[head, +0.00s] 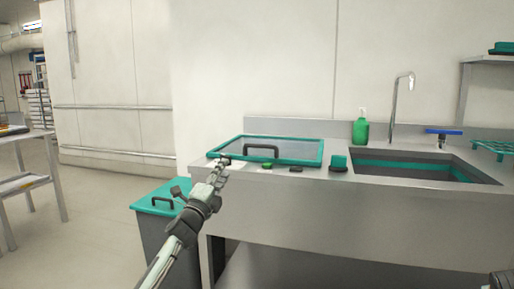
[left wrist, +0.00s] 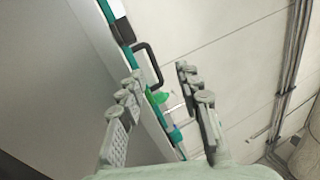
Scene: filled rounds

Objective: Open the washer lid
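The washer lid (head: 225,150) is a dark glass panel in a teal frame. It lies flat and shut in the left part of the steel counter, with a black bar handle (head: 262,147) near its front edge. My left gripper (head: 222,164) is at the lid's front left corner in the head view, left of the handle. In the left wrist view my left gripper (left wrist: 160,71) has its fingers spread, with nothing held between them. The black handle (left wrist: 155,64) shows beyond the fingertips there, apart from them. My right gripper is not in view.
On the counter (head: 300,180), a green button (head: 267,165) and a teal sponge-like block (head: 339,161) lie near the front edge. A green bottle (head: 361,131) and a sink (head: 430,168) are to the right. A teal-lidded bin (head: 155,196) stands left below.

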